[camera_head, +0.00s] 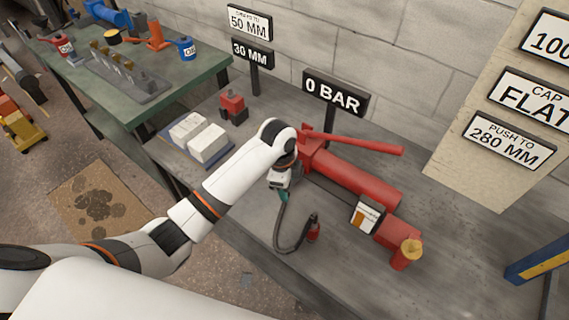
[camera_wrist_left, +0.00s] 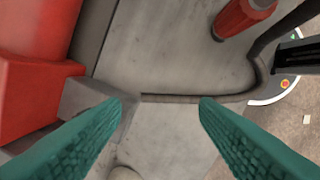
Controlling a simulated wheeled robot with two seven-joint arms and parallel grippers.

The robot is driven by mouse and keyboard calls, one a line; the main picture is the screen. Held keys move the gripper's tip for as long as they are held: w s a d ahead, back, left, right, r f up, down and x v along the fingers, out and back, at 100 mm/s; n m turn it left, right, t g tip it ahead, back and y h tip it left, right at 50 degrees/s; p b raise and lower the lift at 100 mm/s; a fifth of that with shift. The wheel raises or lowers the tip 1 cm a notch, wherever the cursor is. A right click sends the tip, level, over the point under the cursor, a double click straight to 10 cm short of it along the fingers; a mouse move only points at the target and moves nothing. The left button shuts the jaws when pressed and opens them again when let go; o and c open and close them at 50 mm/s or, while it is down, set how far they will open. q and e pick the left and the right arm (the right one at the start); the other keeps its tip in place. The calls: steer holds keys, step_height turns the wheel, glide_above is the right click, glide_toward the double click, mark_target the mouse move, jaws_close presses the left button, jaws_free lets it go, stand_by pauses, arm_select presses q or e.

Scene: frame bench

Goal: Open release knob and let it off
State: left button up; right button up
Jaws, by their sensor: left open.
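A red hand pump (camera_head: 350,180) with a long red lever (camera_head: 355,142) lies on the grey bench, and its red body (camera_wrist_left: 35,90) fills the left of the left wrist view. A grey block (camera_wrist_left: 88,98) projects from the red body beside the left fingertip; I cannot tell whether it is the release knob. My left gripper (camera_head: 283,194) is at the pump's near end. In the wrist view my left gripper (camera_wrist_left: 162,103) has its teal fingers apart, with only bench and a dark hose behind the gap. In the head view my arm hides that end of the pump. My right gripper is not in view.
A black hose (camera_head: 279,235) curls over the bench to a red coupler (camera_head: 313,232). A "0 BAR" sign (camera_head: 335,95) stands behind the pump. The front right of the bench is clear.

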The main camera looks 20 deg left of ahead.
arm_select(q)
steer(key=w+a+r+m+y, duration=0.1)
steer(key=w+a+r+m, duration=0.2)
steer(key=w+r+m, duration=0.35)
steer(key=shift+n+g, duration=0.4)
steer(key=shift+n, duration=0.55)
steer(key=f, duration=0.6)
steer(key=w+f, duration=0.1)
steer(key=f, duration=0.2)
steer(key=shift+p, duration=0.35)
steer(key=c, duration=1)
steer(key=shift+o, duration=0.2)
